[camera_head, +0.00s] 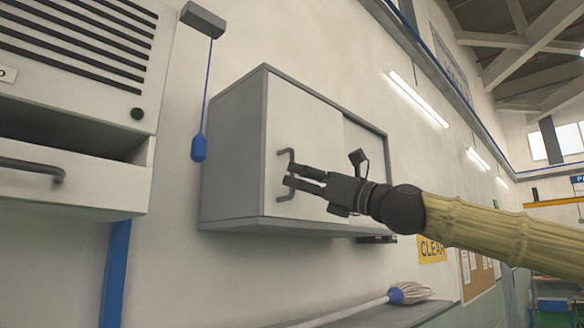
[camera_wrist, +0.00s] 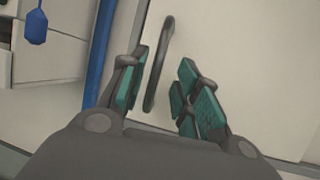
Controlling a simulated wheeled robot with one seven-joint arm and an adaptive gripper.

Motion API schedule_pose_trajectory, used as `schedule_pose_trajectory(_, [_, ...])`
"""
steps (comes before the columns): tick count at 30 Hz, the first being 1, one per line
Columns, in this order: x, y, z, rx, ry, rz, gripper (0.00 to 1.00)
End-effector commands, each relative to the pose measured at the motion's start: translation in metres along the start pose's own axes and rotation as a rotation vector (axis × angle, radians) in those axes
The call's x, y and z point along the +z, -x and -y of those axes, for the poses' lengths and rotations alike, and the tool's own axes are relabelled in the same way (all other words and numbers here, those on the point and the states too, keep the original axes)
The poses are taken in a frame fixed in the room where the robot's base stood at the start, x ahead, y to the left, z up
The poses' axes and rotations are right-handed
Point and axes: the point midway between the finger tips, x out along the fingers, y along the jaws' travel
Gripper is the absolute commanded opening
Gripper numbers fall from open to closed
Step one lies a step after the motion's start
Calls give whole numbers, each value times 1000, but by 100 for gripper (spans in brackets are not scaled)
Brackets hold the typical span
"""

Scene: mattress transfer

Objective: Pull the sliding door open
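A grey wall cabinet (camera_head: 233,150) has a pale sliding door (camera_head: 310,130) at the front left, with a second panel (camera_head: 365,150) beside it. The door's dark bracket-shaped handle (camera_head: 283,153) stands upright. My gripper (camera_head: 300,178) reaches in from the right at the handle's height, with its fingertips at the handle. In the wrist view, the handle (camera_wrist: 158,55) runs between the two green-padded fingers of my gripper (camera_wrist: 160,98). The fingers are apart, with gaps showing on both sides of the handle. The handle's lower end lies between the fingers.
A blue pull (camera_head: 199,147) hangs on a cord left of the cabinet. A pale unit with a vent and drawer handle (camera_head: 35,168) stands at far left. A mop (camera_head: 408,292) lies on a surface below. A yellow sign (camera_head: 431,249) is on the wall.

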Motion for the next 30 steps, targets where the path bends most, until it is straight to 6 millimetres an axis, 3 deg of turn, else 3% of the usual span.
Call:
schedule_pose_trajectory(3, [4,-15,0,-1,1,1,32])
schedule_pose_trajectory(9, [6,-27,-3,-2,5,4,32])
schedule_pose_trajectory(19, [2,-31,1,-3,3,2,32])
schedule_pose_trajectory(20, [2,-31,1,-3,3,2,30])
schedule_pose_trajectory(25, [2,-31,1,-2,3,2,0])
schedule_pose_trajectory(30, [2,-31,0,-2,4,2,0])
